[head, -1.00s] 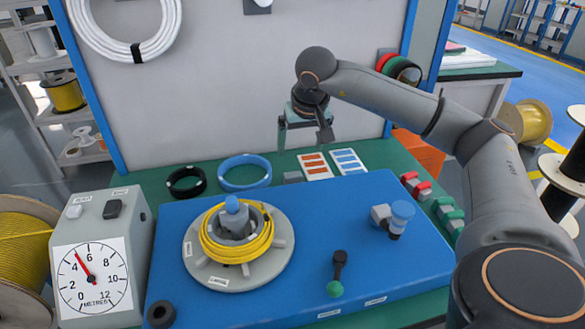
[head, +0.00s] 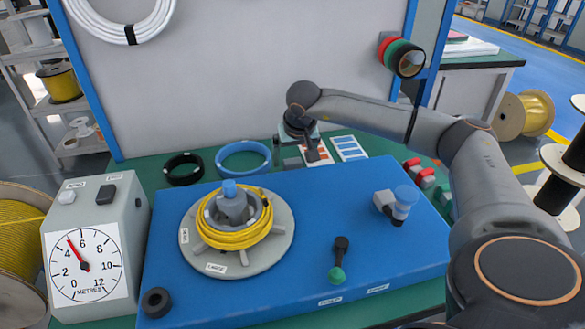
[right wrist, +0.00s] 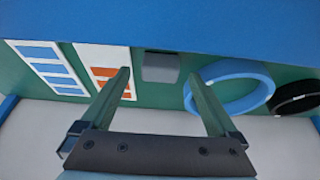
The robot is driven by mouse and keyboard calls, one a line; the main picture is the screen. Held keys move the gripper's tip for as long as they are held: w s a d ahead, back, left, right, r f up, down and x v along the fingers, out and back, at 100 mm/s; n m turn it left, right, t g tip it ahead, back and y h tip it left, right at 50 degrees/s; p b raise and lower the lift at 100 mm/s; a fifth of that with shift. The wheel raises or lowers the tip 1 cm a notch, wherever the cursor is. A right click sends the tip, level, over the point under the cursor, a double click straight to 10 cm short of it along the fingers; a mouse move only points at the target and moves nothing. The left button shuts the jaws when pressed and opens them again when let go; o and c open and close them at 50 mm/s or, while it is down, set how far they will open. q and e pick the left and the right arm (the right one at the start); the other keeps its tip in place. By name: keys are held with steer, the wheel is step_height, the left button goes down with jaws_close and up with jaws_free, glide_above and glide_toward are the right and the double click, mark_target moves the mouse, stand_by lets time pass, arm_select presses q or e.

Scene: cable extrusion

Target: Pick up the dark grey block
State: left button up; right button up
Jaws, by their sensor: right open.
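The dark grey block (head: 292,163) lies on the green bench top just behind the blue platform, left of the orange-striped card. It also shows in the right wrist view (right wrist: 161,66), beyond the gap between my fingertips. My right gripper (head: 296,157) is open and points down just over the block, partly covering it in the head view. In the right wrist view my right gripper (right wrist: 159,78) has nothing between its fingers that I can see held. Whether the fingers touch the block cannot be told. My left gripper is not in view.
The blue platform (head: 290,250) carries a yellow cable coil (head: 230,240) on a grey disc and a green-knobbed lever (head: 337,260). Black (head: 184,169) and blue (head: 243,159) rings lie left of the block. An orange-striped card (head: 318,157) lies close right. A grey wall panel stands behind.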

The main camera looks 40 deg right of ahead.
steer(key=shift+w+f, duration=0.15)
steer(key=shift+f, duration=0.25)
steer(key=c, duration=1.5)
steer(key=shift+o, duration=0.2)
steer(key=shift+r, duration=0.15)
